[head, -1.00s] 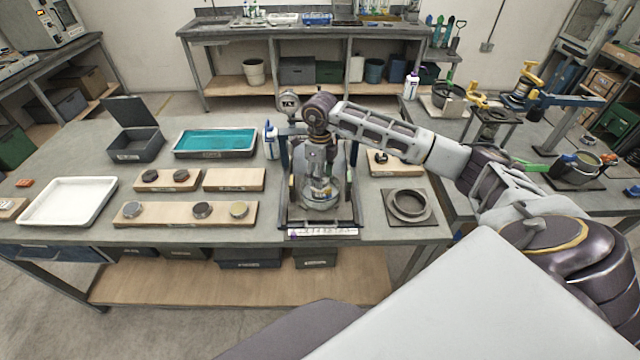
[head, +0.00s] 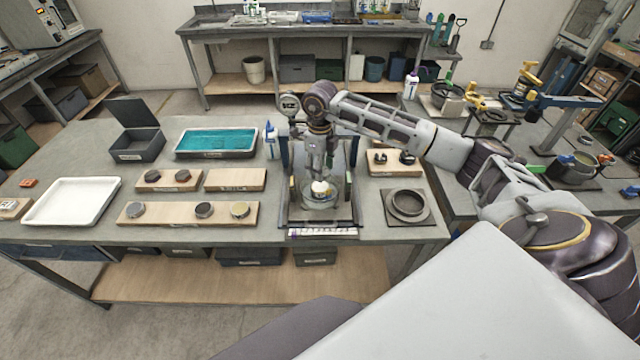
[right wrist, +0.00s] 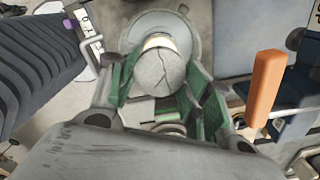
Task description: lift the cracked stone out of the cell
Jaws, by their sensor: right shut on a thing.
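The cracked stone (right wrist: 158,73) is pale grey and round with dark branching cracks, seen close up in the right wrist view. My right gripper (right wrist: 163,88) is shut on it, with green-padded fingers on either side. In the head view the stone is a small whitish lump (head: 320,187) under my right gripper (head: 320,177). The round, clear-walled cell (head: 320,204) stands on the press base directly below. The stone appears at or just above the cell's rim; its exact clearance I cannot tell. My left gripper is out of view.
Dark posts of the press frame flank the cell. A white tray (head: 71,201), a teal-filled tray (head: 216,142) and wooden boards with discs (head: 187,213) lie to the left. A ring on a plate (head: 408,204) and a small board (head: 395,169) lie to the right.

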